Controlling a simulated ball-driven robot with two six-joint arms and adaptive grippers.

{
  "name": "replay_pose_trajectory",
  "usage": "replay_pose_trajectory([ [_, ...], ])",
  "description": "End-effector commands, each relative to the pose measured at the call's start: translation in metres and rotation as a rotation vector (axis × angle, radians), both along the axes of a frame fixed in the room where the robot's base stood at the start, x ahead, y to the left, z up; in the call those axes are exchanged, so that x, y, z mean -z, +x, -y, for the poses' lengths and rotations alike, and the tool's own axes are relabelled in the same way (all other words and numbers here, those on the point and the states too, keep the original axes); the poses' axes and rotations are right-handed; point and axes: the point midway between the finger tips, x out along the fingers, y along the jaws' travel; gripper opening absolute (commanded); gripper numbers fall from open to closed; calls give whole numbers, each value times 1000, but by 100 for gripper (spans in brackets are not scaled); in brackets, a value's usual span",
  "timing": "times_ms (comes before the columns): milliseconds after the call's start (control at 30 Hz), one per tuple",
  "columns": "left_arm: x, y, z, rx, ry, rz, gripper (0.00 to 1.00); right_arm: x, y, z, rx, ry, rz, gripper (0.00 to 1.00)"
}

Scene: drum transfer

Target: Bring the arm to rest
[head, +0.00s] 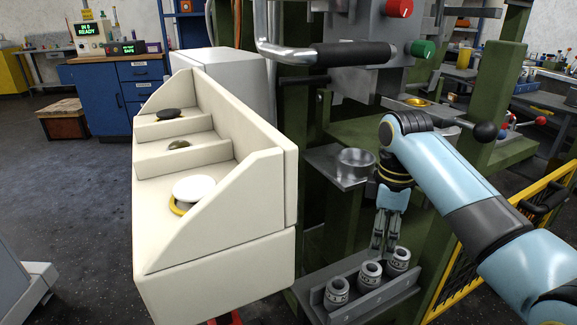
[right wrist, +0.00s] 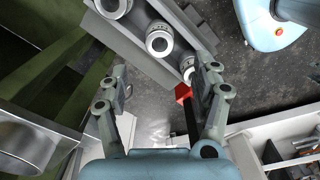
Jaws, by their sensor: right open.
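My right arm comes in from the right in the head view, with its gripper (head: 385,248) pointing down just behind a grey rack (head: 375,304). The rack holds three small grey drums, a left one (head: 337,292), a middle one (head: 370,272) and a right one (head: 398,260). In the right wrist view the gripper (right wrist: 163,70) has its two fingers spread wide with nothing between them. The drums, one of them here (right wrist: 160,40), show beyond the fingertips at the top. My left gripper is not in view.
A cream bin stand (head: 215,262) with discs in its bays stands left of the rack. A metal cup (head: 356,163) sits on a ledge beside my right wrist. The green press frame (head: 310,130) rises behind. A yellow barrier (head: 470,270) stands at the right.

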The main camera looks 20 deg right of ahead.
Motion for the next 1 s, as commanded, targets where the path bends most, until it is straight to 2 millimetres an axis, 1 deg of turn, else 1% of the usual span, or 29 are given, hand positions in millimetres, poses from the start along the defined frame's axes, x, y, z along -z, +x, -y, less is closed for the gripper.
replay_pose_trajectory([
  [67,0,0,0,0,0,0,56,4,-4,0,0,0,-9,65],
  [133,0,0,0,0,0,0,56,17,-17,-1,0,2,-37,65],
  [167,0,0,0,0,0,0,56,26,-27,-2,-1,4,-56,65],
  [267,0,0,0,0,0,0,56,68,-73,-5,2,10,-165,65],
  [300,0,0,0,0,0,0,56,90,-96,-6,5,12,-215,65],
  [367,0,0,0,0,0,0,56,126,-133,-7,25,10,-274,65],
  [400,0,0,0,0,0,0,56,151,-157,-7,47,5,-302,65],
  [467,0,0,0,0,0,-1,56,186,-195,-7,91,-8,-335,65],
  [500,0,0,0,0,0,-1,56,209,-220,-6,127,-20,-348,65],
  [567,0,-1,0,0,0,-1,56,241,-260,-6,185,-38,-363,65],
  [600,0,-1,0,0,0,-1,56,261,-287,-6,227,-52,-367,65],
  [667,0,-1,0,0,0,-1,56,289,-330,-5,295,-75,-365,65],
  [700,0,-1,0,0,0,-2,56,307,-360,-5,344,-90,-357,65],
  [767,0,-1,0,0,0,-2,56,330,-406,-4,426,-114,-336,65],
  [800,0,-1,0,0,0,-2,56,344,-436,-3,484,-128,-313,65],
  [867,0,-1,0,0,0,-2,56,361,-477,-3,580,-140,-261,65],
  [900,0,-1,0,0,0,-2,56,369,-492,-3,641,-140,-213,65],
  [933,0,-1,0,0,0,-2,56,374,-501,-3,685,-137,-177,65],
  [967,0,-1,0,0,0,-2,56,377,-502,-3,726,-128,-136,65],
  [1000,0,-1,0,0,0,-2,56,381,-499,-2,776,-113,-83,65],
])
